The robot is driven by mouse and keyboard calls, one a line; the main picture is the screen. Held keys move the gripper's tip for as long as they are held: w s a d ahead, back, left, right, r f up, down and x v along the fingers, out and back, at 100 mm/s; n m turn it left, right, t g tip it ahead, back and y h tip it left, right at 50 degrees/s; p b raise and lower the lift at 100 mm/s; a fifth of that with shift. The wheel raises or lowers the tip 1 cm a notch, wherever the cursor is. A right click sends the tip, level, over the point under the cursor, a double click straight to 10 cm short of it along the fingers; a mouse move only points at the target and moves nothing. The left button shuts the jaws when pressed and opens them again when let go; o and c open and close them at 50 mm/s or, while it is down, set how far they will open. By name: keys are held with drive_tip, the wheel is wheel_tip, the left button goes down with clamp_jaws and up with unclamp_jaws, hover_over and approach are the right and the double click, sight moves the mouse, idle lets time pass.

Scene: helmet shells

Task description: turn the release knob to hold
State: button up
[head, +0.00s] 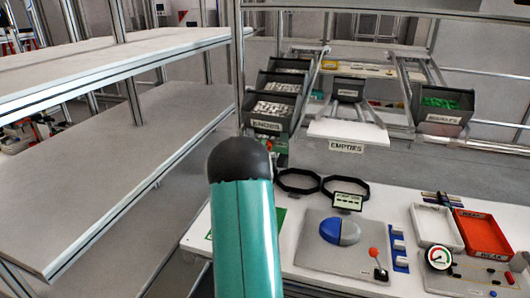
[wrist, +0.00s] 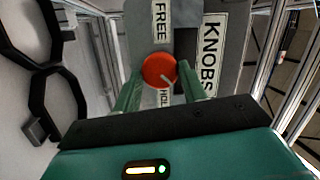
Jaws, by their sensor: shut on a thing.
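The release knob (wrist: 159,68) is a round red knob on a grey panel in the wrist view. Its pale pointer line slants down and to the right, toward the side of the HOLD label (wrist: 164,97). The FREE label (wrist: 160,20) is above the knob. My gripper (wrist: 160,84) has its two green fingers on either side of the knob, shut on it. Part of the HOLD label is hidden by the knob and my gripper body.
A KNOBS label (wrist: 212,50) is right of the knob. In the head view, dark bins (head: 272,110) stand behind my arm. The white worktable (head: 290,285) holds black octagonal rings (head: 298,181), a grey plate with a blue dome (head: 340,232), and a red tray (head: 482,234). Empty shelves (head: 130,150) stand left.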

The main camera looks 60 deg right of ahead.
drive_tip(key=o, duration=1)
drive_tip(key=shift+c, duration=0.2)
drive_tip(key=v, duration=1.4)
